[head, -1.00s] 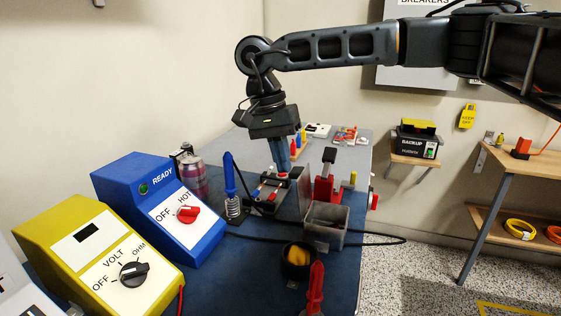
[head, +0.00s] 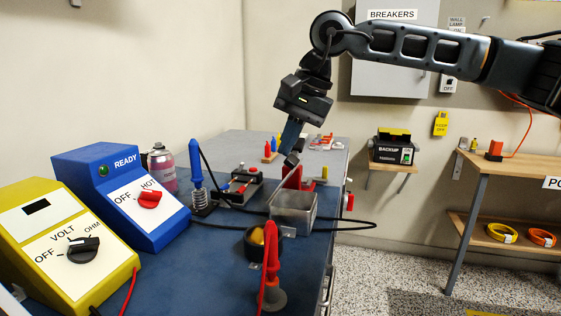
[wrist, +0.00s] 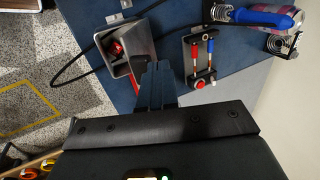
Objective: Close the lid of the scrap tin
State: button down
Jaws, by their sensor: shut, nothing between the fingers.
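The scrap tin (head: 293,212) is a grey open-topped metal box on the blue bench mat, right of centre in the head view. In the wrist view the tin (wrist: 141,38) lies just above my fingertips, with something red inside. The lid is hard to tell apart from the tin's walls; its angle is unclear. My gripper (head: 288,148) is shut and empty, pointing down just behind and above the tin. In the wrist view my gripper (wrist: 155,66) reaches close beside the tin's edge; whether it touches is unclear.
A red tool (head: 292,178) stands right behind the tin. A soldering iron in its stand (head: 199,180) and a small fixture (head: 239,185) are to the left. A black cable runs past the tin.

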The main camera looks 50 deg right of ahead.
aim_at(295, 160)
jog(key=s+f+t+b, duration=0.1)
jog(key=b, duration=0.1)
jog(key=s+d+f+t+b, duration=0.1)
jog(key=b, duration=0.1)
jog(key=shift+s+y+b, duration=0.2)
jog(key=shift+y+b, duration=0.15)
jog(key=shift+y, duration=0.05)
jog(key=s+t+b, duration=0.1)
jog(key=b, duration=0.1)
jog(key=t+b, duration=0.1)
jog(key=b, duration=0.1)
jog(key=shift+s+d+y, duration=0.25)
jog(key=shift+s+y, duration=0.15)
